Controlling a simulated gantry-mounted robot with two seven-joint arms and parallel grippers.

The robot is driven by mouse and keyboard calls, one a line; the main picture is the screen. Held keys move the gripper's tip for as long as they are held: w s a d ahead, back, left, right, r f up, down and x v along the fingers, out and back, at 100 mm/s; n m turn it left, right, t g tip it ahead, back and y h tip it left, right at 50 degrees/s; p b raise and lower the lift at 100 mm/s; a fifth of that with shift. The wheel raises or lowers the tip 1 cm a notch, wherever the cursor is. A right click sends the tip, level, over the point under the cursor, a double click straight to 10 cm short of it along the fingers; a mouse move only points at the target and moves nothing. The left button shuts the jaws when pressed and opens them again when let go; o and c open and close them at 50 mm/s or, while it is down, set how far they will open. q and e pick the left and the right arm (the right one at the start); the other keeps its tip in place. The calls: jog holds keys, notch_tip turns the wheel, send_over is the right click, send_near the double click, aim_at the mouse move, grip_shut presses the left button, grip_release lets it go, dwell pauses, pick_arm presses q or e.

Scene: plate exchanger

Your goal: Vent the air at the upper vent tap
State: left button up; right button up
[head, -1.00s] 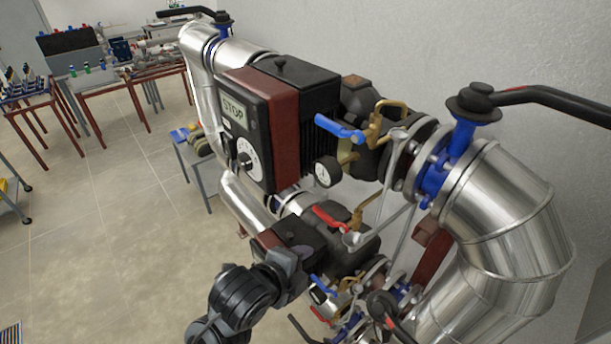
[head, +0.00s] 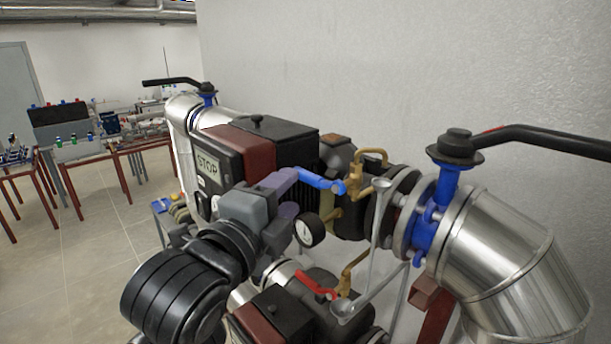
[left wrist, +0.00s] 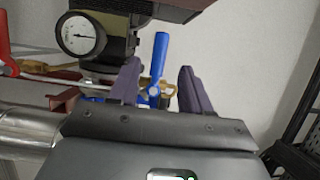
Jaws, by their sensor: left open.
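The upper vent tap has a blue lever (head: 321,181) and a brass body with a bent brass pipe (head: 372,160), beside the upper pump. My left gripper (head: 292,190) is open at the left end of the blue lever. In the left wrist view the lever (left wrist: 158,58) stands between my two purple fingers (left wrist: 160,84), with a gap on both sides. The gripper partly covers the lever's end in the head view. A grey funnel (head: 377,184) sits below the brass outlet. My right gripper is not in view.
The upper pump with its STOP display (head: 207,167) is behind my left arm. A round gauge (head: 309,230) hangs close to the gripper. Below is a second tap with a red lever (head: 313,281). A black-handled valve (head: 456,150) stands on the right.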

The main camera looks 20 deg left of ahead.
aim_at(304, 178)
pick_arm(q)
jog(key=w, duration=0.2)
jog(key=w+p, duration=0.1)
jog(key=w, duration=0.4)
jog(key=shift+w+d, duration=0.25)
jog(key=shift+w, duration=0.1)
grip_shut()
